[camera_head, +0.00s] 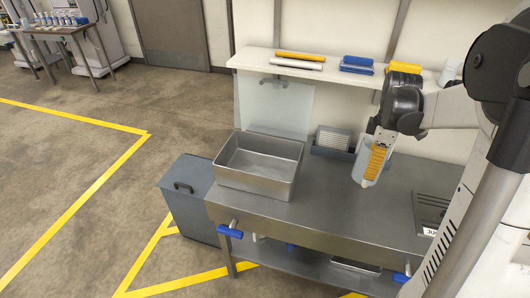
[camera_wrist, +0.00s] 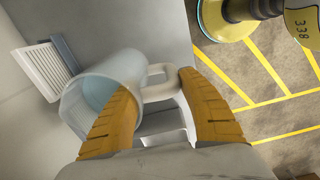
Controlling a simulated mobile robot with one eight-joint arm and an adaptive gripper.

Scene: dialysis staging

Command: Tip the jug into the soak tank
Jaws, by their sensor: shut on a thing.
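The jug (camera_head: 362,167) is a translucent pale blue-white vessel above the right half of the steel bench. It also shows in the wrist view (camera_wrist: 95,92), with liquid-like blue inside and a white handle (camera_wrist: 160,85). My gripper (camera_head: 377,158) has orange ribbed fingers and is shut on the jug at its handle; it also shows in the wrist view (camera_wrist: 160,100). In the head view the jug looks nearly upright; whether its base clears the bench is hard to tell. The soak tank (camera_head: 258,189) is an open steel basin on the bench's left end, to the jug's left.
A grey rack with white ribbed pieces (camera_head: 334,142) stands between tank and jug at the back. A shelf (camera_head: 300,66) with rolls and blue packs runs above. A grey lidded bin (camera_head: 188,195) stands left of the bench. The bench top (camera_head: 325,205) in front is clear.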

